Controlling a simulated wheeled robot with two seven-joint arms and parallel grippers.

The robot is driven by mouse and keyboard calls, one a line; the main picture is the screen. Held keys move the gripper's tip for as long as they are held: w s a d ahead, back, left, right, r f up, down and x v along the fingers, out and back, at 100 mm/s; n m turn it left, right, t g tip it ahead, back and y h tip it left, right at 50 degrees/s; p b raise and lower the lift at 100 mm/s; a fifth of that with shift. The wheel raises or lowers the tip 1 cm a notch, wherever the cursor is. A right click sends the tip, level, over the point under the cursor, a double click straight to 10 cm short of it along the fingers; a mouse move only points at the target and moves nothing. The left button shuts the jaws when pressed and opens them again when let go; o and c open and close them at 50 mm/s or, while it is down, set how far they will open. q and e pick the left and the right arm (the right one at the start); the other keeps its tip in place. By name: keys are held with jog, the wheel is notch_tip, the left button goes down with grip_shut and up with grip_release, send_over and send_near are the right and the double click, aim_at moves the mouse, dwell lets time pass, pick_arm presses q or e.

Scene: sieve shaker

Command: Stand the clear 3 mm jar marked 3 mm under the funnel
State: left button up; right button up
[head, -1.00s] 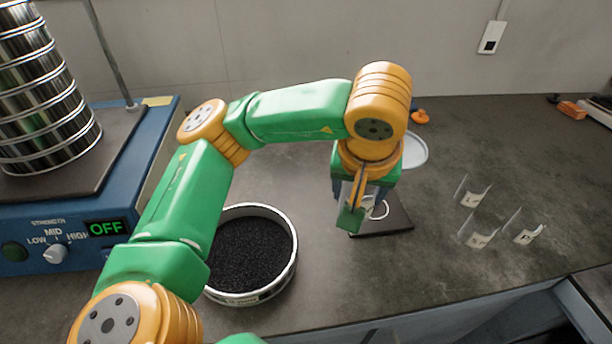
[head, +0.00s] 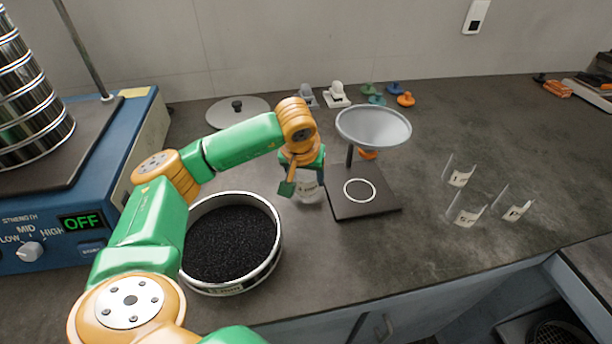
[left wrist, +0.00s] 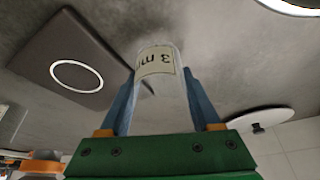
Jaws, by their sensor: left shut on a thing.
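The clear jar (head: 308,190) is between the fingers of my left gripper (head: 300,184), just left of the funnel stand's base. In the left wrist view the gripper (left wrist: 165,95) is shut on the jar (left wrist: 168,75), whose label reads 3 mm. I cannot tell whether the jar touches the bench. The grey funnel (head: 373,128) stands on a post above a dark base plate (head: 375,207) with a white ring (head: 359,190). The ring is empty. The plate (left wrist: 60,30) also shows beside the jar in the left wrist view. My right gripper is not in view.
A sieve of black grains (head: 232,245) stands left of the jar, near the front edge. Several labelled clear jars, one here (head: 467,208), stand to the right. The blue shaker (head: 95,225) fills the left. A grey lid (head: 238,112) lies behind my arm.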

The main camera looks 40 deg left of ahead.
pick_arm(q)
jog(key=o, duration=1.4)
jog(key=shift+f, duration=0.1)
jog(key=shift+c, duration=0.2)
